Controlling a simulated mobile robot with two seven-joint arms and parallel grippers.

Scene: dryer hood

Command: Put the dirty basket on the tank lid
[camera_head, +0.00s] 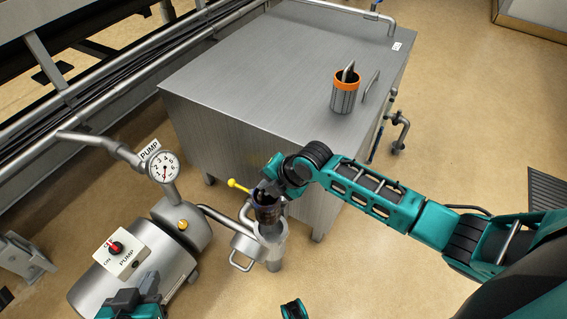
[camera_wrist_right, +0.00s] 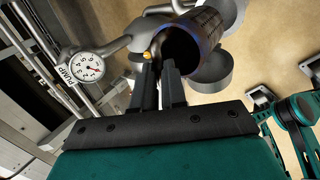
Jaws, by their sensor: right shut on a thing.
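A dark basket with a bluish rim (camera_head: 268,213) is in my right gripper (camera_head: 266,190), whose fingers are shut on its near edge. The basket also shows in the right wrist view (camera_wrist_right: 207,27), with its dark open mouth facing the camera. It is at the mouth of the steel strainer pot (camera_head: 246,245); I cannot tell whether its lower end is inside or just above. The flat grey tank lid (camera_head: 260,75) is behind, higher up.
A steel basket with an orange rim (camera_head: 343,96) stands on the lid's right part, beside a lid handle (camera_head: 371,86). The lid's left and middle are clear. A pump (camera_head: 140,260) with a gauge (camera_head: 163,167) and a yellow-tipped lever (camera_head: 238,186) are near the pot.

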